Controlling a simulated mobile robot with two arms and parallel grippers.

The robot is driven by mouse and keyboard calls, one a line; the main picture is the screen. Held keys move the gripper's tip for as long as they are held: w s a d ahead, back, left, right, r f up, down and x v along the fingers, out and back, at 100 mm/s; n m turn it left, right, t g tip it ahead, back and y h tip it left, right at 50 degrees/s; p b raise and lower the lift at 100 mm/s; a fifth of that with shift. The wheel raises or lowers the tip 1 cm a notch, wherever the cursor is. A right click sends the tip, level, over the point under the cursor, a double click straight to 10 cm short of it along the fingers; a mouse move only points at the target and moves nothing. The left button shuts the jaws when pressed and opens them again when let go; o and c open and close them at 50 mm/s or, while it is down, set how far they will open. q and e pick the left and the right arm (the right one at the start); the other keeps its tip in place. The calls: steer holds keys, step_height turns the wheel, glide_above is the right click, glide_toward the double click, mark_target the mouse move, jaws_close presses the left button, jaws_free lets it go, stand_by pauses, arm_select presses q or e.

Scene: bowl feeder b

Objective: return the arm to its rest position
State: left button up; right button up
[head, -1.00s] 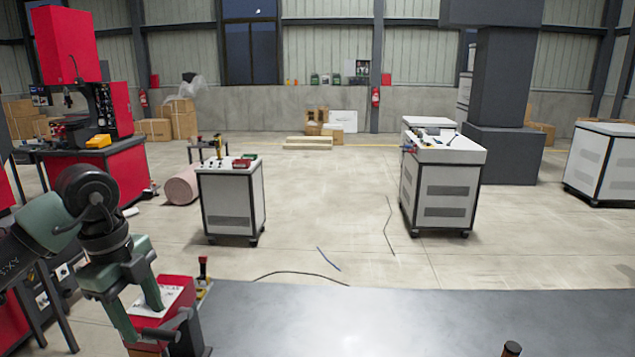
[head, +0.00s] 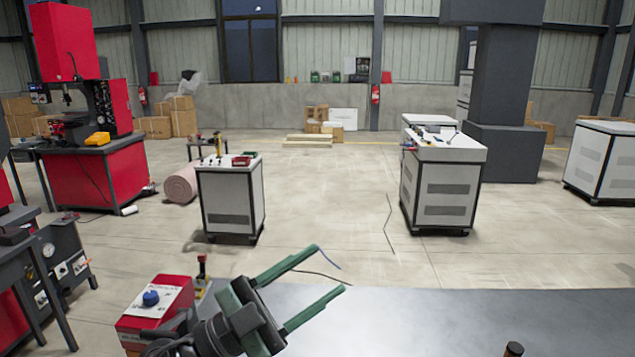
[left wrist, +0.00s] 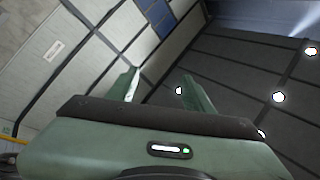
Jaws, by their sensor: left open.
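My right gripper is in neither view.
White wheeled cabinets (head: 231,200) stand beyond on open floor.

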arm_select(q)
steer(key=w+a+f+n+t+y, duration=0.2)
steer(key=a+f+n+t+y, duration=0.3)
steer(key=a+n+y, duration=0.3)
steer(key=w+a+f+n+t+y, duration=0.3)
steer(key=a+f+n+t+y, duration=0.25)
steer(key=n+y, duration=0.3)
steer(key=s+a+f+n+g+y, duration=0.2)
steer(key=f, duration=0.3)
steer(key=s+a+f+n+g+y, duration=0.2)
steer(key=a+f, duration=0.1)
steer(key=f, duration=0.2)
steer(key=s+a+f+g, duration=0.1)
steer(key=s+f+g, duration=0.5)
steer(key=s+f, duration=0.45)
steer(key=s+a+f+g, duration=0.1)
steer(key=s+f+g, duration=0.6)
steer(key=s, duration=0.6)
step_height(320, 180, down, 28)
steer(key=s+m+b, duration=0.1)
steer(key=s+b, duration=0.1)
steer(key=s+a+f+g+b, duration=0.1)
steer(key=s+a+f, duration=0.1)
steer(key=s+f, duration=1.5)
step_height(320, 180, down, 2)
steer(key=shift+s+a+f+g, duration=0.1)
steer(key=shift+s+a+g, duration=0.15)
steer(key=shift+g, duration=0.1)
